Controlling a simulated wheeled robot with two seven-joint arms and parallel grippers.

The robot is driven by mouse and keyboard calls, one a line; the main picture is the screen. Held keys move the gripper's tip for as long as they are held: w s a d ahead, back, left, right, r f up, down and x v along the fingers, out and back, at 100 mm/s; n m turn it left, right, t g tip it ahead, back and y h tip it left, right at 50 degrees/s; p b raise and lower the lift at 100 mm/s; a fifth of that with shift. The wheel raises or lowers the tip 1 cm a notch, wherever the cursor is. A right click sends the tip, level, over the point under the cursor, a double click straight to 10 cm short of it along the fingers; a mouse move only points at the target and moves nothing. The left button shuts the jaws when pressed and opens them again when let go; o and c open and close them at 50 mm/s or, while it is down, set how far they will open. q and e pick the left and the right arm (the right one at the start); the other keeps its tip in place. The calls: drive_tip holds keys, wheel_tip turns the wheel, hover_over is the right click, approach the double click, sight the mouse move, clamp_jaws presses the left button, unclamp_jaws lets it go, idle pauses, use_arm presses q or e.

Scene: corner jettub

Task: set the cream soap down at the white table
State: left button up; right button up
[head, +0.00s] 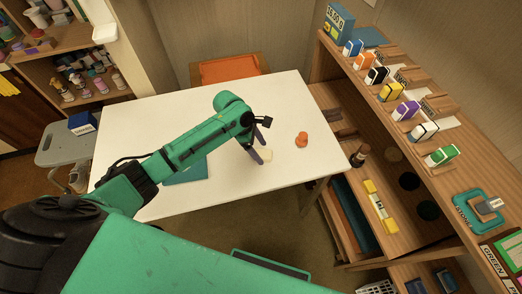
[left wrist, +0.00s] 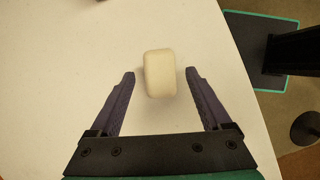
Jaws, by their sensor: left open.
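The cream soap (left wrist: 160,73) is a small rounded block resting on the white table (left wrist: 60,60). In the head view the soap (head: 266,155) shows near the table's front right edge, just beside my left gripper's fingers. My left gripper (head: 258,147) is open. In the left wrist view its two dark fingers (left wrist: 160,78) stand apart on either side of the soap, with a gap on each side. The white table (head: 150,115) also fills much of the head view. My right gripper is not in view.
An orange object (head: 301,139) lies on the table to the right of the soap. A teal mat (head: 188,174) lies under my left arm. A wooden shelf unit (head: 440,180) with several coloured boxes stands at the right. An orange-seated chair (head: 229,69) is behind the table.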

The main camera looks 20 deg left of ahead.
use_arm(q)
drive_tip(key=v, duration=1.1)
drive_tip(key=shift+f, duration=0.1)
